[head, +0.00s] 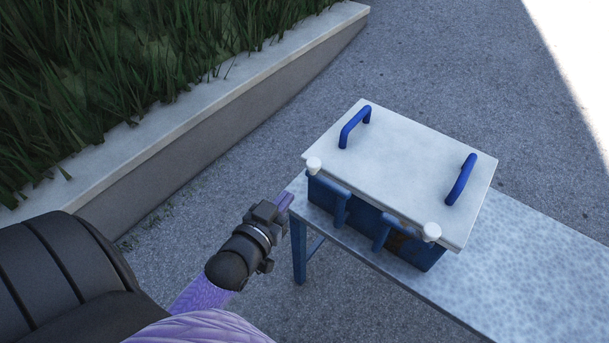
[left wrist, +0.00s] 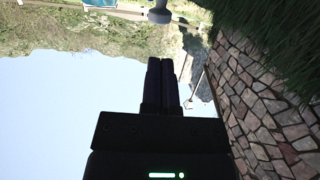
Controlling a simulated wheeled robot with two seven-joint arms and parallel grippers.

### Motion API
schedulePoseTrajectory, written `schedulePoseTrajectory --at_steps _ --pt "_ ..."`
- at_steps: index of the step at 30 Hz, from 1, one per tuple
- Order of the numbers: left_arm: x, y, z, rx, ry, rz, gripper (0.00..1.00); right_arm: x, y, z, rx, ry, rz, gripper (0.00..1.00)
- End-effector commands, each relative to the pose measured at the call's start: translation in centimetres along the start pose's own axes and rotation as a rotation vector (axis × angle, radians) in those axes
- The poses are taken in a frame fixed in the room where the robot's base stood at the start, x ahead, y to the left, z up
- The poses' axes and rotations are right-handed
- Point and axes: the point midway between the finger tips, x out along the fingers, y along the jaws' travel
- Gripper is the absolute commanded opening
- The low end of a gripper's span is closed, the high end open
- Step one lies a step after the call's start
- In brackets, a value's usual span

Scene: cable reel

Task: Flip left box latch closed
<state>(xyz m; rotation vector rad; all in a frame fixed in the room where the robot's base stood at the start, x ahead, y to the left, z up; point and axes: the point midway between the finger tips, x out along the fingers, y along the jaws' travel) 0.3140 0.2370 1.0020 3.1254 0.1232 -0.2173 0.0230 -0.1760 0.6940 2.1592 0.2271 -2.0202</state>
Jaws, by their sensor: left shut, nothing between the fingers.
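The box (head: 322,192) is dark blue with a white lid (head: 410,165) that lies flat on top. A white round knob (head: 313,165) sits at the lid's left front corner, where the left latch seems to be; its exact position is hard to tell. A similar knob (head: 431,232) is at the right front corner. My left gripper (head: 286,201) is shut and empty, a little to the left of and below the left knob, apart from the box. Its closed fingers (left wrist: 162,72) show in the left wrist view. My right gripper is out of view.
The box stands on a speckled grey table (head: 540,270) with blue legs (head: 299,250). Two blue handles (head: 355,126) rise from the lid. A low planter wall (head: 200,140) with tall grass (head: 120,60) runs along the left. Grey pavement lies between wall and table.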

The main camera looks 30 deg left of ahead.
Motion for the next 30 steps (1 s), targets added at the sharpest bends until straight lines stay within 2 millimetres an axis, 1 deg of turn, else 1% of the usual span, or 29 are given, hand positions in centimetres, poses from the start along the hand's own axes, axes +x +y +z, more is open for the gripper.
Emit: schedulePoseTrajectory --at_steps 1,6,9,12,15,18,26,30 --pt "1.1 0.0 0.1 0.001 0.004 0.0 0.0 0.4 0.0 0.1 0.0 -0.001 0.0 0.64" --pt "4.7 0.0 0.1 0.001 0.001 0.0 0.0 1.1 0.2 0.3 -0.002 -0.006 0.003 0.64" --pt "6.4 0.0 0.1 0.001 0.002 0.0 0.0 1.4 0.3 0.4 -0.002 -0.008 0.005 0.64" --pt "7.6 0.0 0.1 0.001 0.0 0.0 0.0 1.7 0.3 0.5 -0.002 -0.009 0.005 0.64" --pt "8.2 0.0 0.1 0.001 0.0 0.001 0.0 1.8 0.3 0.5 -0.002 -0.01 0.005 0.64" --pt "8.3 0.0 0.1 0.001 -0.001 0.001 0.0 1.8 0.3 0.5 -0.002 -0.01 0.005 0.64" --pt "8.3 0.0 0.0 0.001 -0.001 0.001 0.0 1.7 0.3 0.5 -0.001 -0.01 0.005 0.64" --pt "8.0 -0.5 0.0 0.003 -0.002 0.004 0.0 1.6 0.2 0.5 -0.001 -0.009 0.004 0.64"
